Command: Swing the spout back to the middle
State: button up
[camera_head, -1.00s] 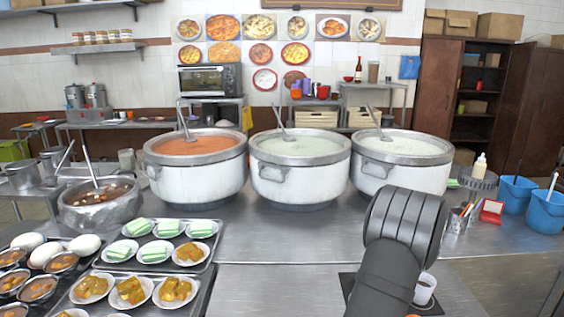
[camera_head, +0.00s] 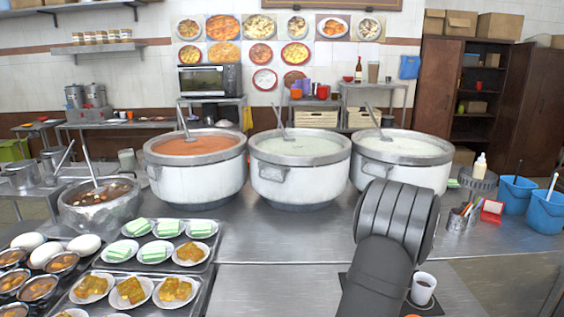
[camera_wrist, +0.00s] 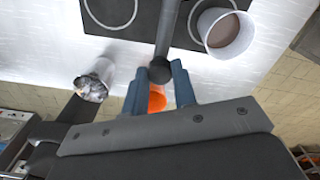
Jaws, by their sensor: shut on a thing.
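In the wrist view my gripper (camera_wrist: 160,86) has its two blue-grey fingers on either side of a dark round knob (camera_wrist: 160,71). The knob ends a dark straight bar (camera_wrist: 167,28), which looks like the spout's arm and runs up out of the picture. The fingers are shut on the knob. A white cup of brown drink (camera_wrist: 224,30) stands to the right of the bar, on a dark mat (camera_wrist: 150,20) with ring markings. The cup also shows in the head view (camera_head: 423,289). There, my arm hides the gripper and the spout.
A silvery cup-like thing (camera_wrist: 92,82) lies left of the fingers in the wrist view. An orange thing (camera_wrist: 156,99) shows behind them. In the head view, large stockpots (camera_head: 300,180) stand behind my arm and trays of food (camera_head: 205,280) lie left. The steel counter (camera_head: 270,245) between is clear.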

jog(key=o, duration=0.5)
jog(key=shift+o, duration=0.2)
jog(key=shift+r, duration=3.5)
